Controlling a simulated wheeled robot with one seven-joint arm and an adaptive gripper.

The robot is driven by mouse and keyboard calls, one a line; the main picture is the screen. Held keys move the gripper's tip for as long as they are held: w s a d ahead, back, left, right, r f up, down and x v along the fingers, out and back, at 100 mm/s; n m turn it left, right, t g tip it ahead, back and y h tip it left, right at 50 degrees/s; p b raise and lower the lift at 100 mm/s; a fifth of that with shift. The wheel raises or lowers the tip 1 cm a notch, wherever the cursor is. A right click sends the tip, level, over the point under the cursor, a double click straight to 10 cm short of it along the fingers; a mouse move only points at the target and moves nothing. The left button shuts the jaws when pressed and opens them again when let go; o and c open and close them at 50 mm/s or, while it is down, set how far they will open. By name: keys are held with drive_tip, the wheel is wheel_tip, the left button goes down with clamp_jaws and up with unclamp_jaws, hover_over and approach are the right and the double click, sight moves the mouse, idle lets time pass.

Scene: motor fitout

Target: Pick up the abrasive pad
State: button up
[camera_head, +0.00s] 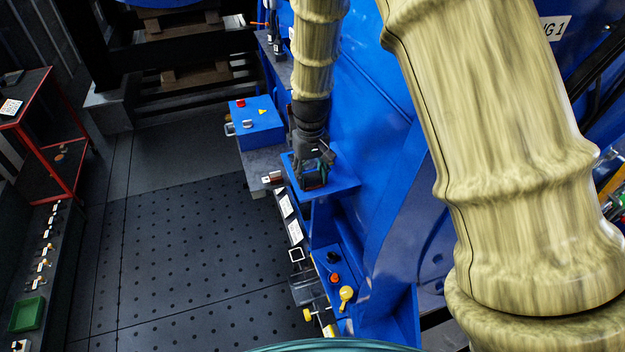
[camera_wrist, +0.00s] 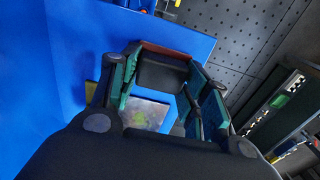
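My gripper (camera_head: 312,178) points down at a blue shelf (camera_head: 342,184) in the head view, close above its surface. In the wrist view my gripper (camera_wrist: 155,100) shows dark parts with teal sides and a gap between them. Through this gap I see a flat greyish patch with a green-yellow blotch (camera_wrist: 146,114); it may be the abrasive pad, but I cannot be sure. A reddish-brown edge (camera_wrist: 165,49) runs along the far side of the gripper. I cannot tell whether it belongs to the gripper or to another thing. The gripper hides much of this spot.
A blue box (camera_head: 256,122) with a red button stands beyond the shelf. A red-framed cart (camera_head: 62,150) and a green tray (camera_head: 27,314) are on the left. The dotted floor (camera_head: 190,260) is clear.

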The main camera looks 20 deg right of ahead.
sight(311, 174)
drive_tip(key=shift+s+f, duration=0.25)
drive_tip(key=shift+c, duration=0.6)
drive_tip(key=shift+w+d+r+b, duration=0.1)
drive_tip(key=shift+w+r+b, duration=0.05)
drive_tip(key=shift+r+b, duration=1.75)
drive_tip(key=shift+r, duration=3.2)
